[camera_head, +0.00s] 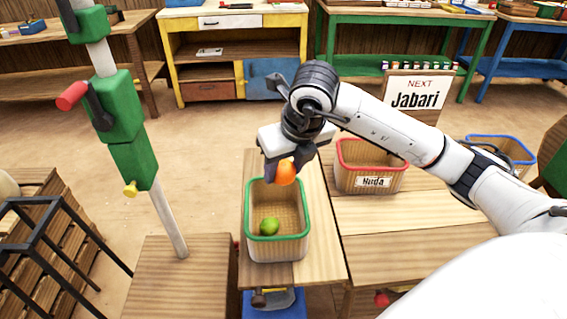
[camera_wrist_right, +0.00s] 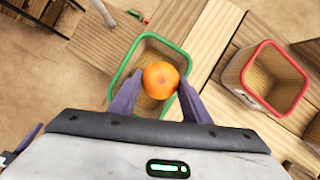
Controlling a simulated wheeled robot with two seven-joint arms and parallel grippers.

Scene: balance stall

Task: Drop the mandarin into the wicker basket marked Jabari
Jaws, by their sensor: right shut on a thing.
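The orange mandarin (camera_head: 286,172) is held above the green-rimmed wicker basket (camera_head: 277,251), near its far rim. My right gripper (camera_head: 283,174) is shut on the mandarin; the wrist view shows the mandarin (camera_wrist_right: 160,78) between its two fingertips, with the green-rimmed basket (camera_wrist_right: 119,73) below. A green fruit lies inside that basket. No name label is visible on the green-rimmed basket. A red-rimmed basket (camera_head: 370,168) labelled Huda stands to the right. A sign (camera_head: 416,96) reading NEXT Jabari stands behind it. My left gripper is not in view.
A blue-rimmed basket (camera_head: 501,148) stands at the far right, partly behind my right arm. A post with green blocks and a red knob (camera_head: 71,96) rises on the left. Workbenches line the back, and the floor between is open.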

